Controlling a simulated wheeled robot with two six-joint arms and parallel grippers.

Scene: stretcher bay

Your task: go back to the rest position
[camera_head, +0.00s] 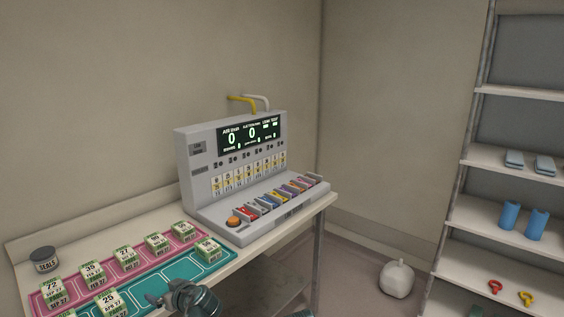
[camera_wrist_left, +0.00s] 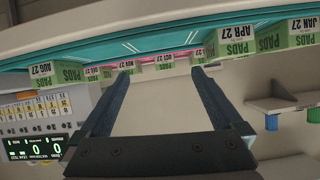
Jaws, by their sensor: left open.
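My left gripper (camera_head: 160,298) is at the bottom of the head view, by the near edge of the teal mat (camera_head: 190,268). In the left wrist view its two dark fingers (camera_wrist_left: 161,70) are spread apart with nothing between them. That view is upside down and shows the table edge and green-and-white pads boxes beyond the fingertips. My right gripper is not seen in either view.
Several dated pads boxes (camera_head: 208,249) stand on the teal and pink mats. A grey console (camera_head: 200,187) with colored switches stands at the table's right end. A dark seals jar (camera_head: 44,260) is at the left. Shelves (camera_head: 500,152) and a white jug (camera_head: 397,280) are at the right.

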